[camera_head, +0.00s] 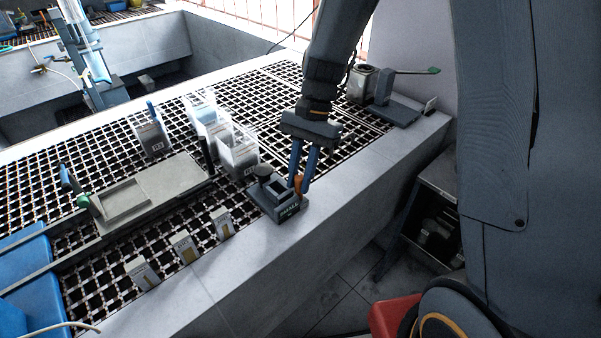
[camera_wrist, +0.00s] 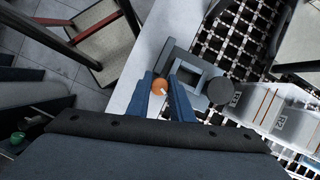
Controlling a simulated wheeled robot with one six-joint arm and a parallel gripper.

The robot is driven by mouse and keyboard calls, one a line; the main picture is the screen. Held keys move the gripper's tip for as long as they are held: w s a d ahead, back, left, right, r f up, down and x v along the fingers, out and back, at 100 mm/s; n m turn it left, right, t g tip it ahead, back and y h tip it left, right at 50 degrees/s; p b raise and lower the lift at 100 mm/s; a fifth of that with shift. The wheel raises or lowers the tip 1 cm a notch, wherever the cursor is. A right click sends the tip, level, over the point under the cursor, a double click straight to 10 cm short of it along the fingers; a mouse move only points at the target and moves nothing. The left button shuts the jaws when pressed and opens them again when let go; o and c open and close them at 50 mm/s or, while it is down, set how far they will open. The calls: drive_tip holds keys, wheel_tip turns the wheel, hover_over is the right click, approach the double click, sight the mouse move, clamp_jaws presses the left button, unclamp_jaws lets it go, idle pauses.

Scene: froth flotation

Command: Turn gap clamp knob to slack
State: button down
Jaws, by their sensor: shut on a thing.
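The gap clamp is a small dark grey block device (camera_head: 272,204) at the front edge of the grated bench. It has a square opening, a round dark top piece and an orange knob (camera_head: 298,184) on its right side. In the wrist view the orange knob (camera_wrist: 159,86) shows a small white mark and sits between my blue fingertips. My gripper (camera_head: 300,180) points down and is shut on the orange knob. The clamp's square frame (camera_wrist: 190,72) lies just beyond the fingers in the wrist view. The fingers partly hide the knob in the head view.
Clear labelled bins (camera_head: 237,150) stand behind the clamp. Several small labelled blocks (camera_head: 185,246) line the front edge to the left. A grey tray fixture (camera_head: 155,190) lies on the grating. A device with a green-tipped lever (camera_head: 395,105) stands at the back right.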

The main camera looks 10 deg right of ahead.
drive_tip(key=shift+w+n+g+h+p, duration=0.1)
drive_tip(key=shift+n+g+h+p, duration=0.35)
drive_tip(key=shift+n, duration=1.55)
drive_tip(key=shift+h, duration=0.25)
drive_tip(key=c, duration=1.6)
unclamp_jaws()
drive_tip(key=shift+o, duration=0.2)
drive_tip(key=b+v, duration=0.2)
drive_tip(key=v, duration=0.6)
